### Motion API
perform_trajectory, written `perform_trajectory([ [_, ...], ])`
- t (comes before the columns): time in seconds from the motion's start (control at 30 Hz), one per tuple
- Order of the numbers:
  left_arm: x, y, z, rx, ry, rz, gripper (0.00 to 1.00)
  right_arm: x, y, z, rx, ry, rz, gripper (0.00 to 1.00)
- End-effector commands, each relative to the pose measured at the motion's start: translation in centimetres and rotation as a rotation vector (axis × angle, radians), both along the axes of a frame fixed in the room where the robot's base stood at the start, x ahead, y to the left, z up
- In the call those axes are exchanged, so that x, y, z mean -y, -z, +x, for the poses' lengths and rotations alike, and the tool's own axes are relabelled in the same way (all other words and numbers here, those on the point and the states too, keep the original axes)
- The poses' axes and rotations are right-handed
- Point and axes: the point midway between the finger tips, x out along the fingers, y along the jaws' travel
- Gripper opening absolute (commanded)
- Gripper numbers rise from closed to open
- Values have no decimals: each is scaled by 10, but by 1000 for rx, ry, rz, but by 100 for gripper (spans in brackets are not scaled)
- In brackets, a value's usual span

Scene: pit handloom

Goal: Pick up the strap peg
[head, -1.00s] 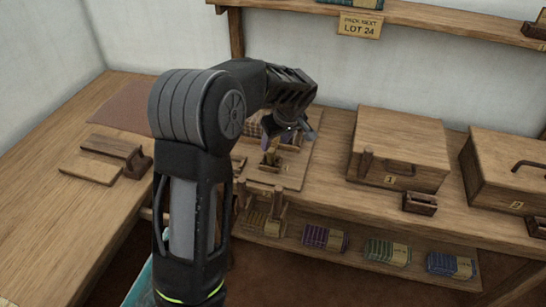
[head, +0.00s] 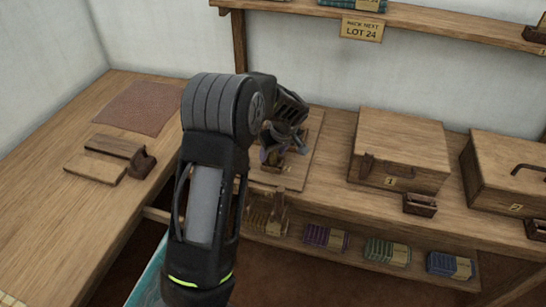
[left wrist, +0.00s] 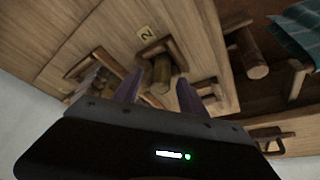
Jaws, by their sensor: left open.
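My left gripper (head: 270,155) is over the wooden board (head: 314,150) on the bench, pointing down. In the left wrist view its two purple fingers (left wrist: 157,82) are apart. A short, round wooden peg (left wrist: 162,70), which looks like the strap peg, shows between and just beyond the fingertips, by a wooden holder near a label 2. I cannot tell whether a finger touches it. In the head view the gripper and my left arm largely hide this peg. My right gripper is not in view.
Two lidded chests (head: 400,145) (head: 510,175) stand right of the board. Wooden blocks (head: 95,170) lie on the left bench. A lower shelf (head: 345,262) holds coloured bundles. Bench at left front is clear.

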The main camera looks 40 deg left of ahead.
Motion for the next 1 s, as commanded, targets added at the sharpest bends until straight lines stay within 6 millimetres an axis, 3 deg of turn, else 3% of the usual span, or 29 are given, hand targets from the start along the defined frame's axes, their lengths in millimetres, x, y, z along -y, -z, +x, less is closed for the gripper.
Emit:
perform_trajectory([
  [0.53,0,0,0,0,-1,0,48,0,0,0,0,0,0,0],
  [1.0,0,0,0,0,-1,0,10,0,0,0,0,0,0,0],
])
